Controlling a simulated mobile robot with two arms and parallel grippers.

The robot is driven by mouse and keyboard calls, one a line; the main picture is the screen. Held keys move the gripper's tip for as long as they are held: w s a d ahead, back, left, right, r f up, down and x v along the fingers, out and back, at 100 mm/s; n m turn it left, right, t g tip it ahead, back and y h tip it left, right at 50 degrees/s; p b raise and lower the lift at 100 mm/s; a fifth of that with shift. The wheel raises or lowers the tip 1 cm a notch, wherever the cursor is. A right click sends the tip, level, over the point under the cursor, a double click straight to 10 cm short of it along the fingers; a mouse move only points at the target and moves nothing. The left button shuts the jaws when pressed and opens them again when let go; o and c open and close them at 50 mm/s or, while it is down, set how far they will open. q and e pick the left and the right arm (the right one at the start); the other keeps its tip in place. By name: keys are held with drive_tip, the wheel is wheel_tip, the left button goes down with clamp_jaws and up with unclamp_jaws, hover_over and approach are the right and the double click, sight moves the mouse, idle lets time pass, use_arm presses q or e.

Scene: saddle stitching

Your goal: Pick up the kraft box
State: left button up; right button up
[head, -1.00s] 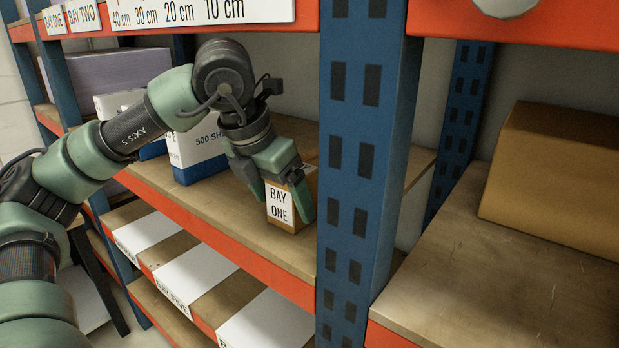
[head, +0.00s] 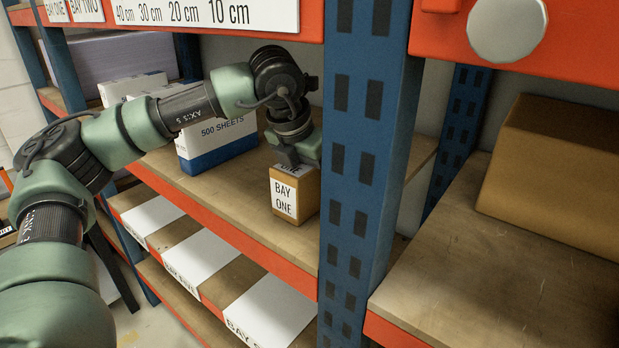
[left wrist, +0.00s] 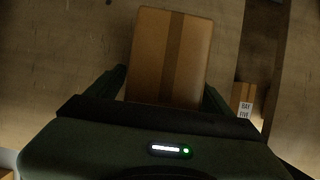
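The kraft box (head: 309,193) is a small brown carton with a white BAY ONE label. It stands upright on the wooden shelf beside the blue post. My left gripper (head: 297,158) is just above and behind its top in the head view, with the fingers partly hidden. In the left wrist view a brown taped box (left wrist: 170,55) lies between the two fingers of my left gripper (left wrist: 165,85), which stand apart at its sides. Contact is not clear. My right gripper is in neither view.
A white and blue 500 SHEETS carton (head: 215,145) stands left on the same shelf. A blue upright post (head: 365,200) stands close right of the kraft box. A large brown box (head: 555,175) sits on the right shelf. A BAY FIVE box (left wrist: 243,95) shows in the wrist view.

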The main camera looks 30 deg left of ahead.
use_arm(q)
drive_tip(key=c, duration=1.5)
clamp_jaws()
drive_tip(key=shift+w+r, duration=0.1)
drive_tip(key=shift+r, duration=0.15)
